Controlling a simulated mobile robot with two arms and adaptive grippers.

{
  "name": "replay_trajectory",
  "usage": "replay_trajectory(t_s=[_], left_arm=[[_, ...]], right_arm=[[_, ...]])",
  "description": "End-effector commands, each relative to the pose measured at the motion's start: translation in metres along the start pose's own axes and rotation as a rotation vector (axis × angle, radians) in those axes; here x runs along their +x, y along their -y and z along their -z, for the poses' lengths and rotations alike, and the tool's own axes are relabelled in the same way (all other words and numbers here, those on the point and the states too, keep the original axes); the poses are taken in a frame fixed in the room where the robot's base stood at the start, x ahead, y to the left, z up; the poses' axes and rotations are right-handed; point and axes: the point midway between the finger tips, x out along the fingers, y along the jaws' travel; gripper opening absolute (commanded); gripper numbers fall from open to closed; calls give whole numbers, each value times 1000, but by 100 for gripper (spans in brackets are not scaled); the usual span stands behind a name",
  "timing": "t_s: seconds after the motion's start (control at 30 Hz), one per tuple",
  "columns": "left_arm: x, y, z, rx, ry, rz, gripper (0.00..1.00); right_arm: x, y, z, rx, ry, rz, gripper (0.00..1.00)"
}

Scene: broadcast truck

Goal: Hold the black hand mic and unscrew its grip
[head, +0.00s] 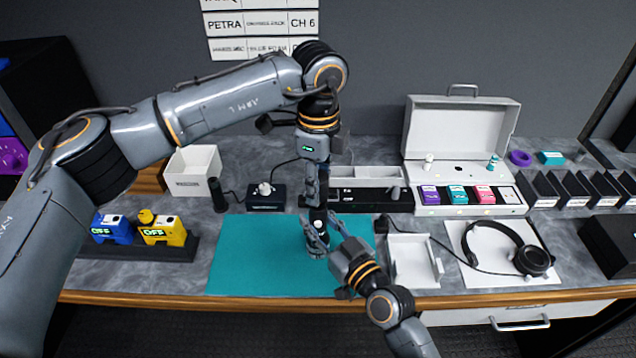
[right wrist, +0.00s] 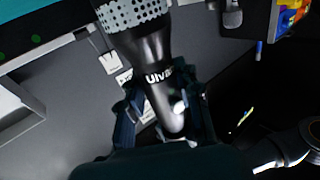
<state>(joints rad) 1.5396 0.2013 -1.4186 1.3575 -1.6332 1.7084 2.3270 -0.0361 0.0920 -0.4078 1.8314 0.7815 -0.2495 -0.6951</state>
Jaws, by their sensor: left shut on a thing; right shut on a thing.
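The black hand mic (head: 318,213) is upright above the teal mat, mostly hidden by my grippers in the head view. My left gripper (head: 320,194) points down and is shut on its upper part. My right gripper (head: 319,240) comes in from the lower right and is shut on the lower part, the grip. In the right wrist view the mic (right wrist: 148,55) shows a perforated section at the top and white lettering on its dark body. My right gripper's fingers (right wrist: 165,115) lie on either side of the tapered lower end.
The teal mat (head: 255,262) is otherwise bare. Behind it are a small black box (head: 266,198) and a grey divided tray (head: 365,180). A white tray (head: 415,262) and a headset (head: 530,260) lie to the right. Blue and yellow packs (head: 163,232) stand at the left.

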Motion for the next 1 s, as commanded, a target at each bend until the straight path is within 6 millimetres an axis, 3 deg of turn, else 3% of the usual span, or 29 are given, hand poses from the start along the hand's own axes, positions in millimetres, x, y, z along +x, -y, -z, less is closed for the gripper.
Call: replay_trajectory(t_s=[0.17,0.43,0.67,0.7,0.8,1.0], left_arm=[[-7,0,0,0,0,2,0],[-38,0,0,1,-1,1,0],[-40,0,0,1,-1,-1,0],[-40,0,0,1,-1,-1,0],[-40,0,0,1,-1,-1,0],[-40,0,0,1,-1,-1,0]], right_arm=[[0,0,0,0,0,-1,0],[0,0,0,0,0,-1,0],[0,0,0,0,0,-1,0],[0,0,0,0,0,-1,41],[0,0,0,0,0,-1,60],[0,0,0,0,0,0,60]])
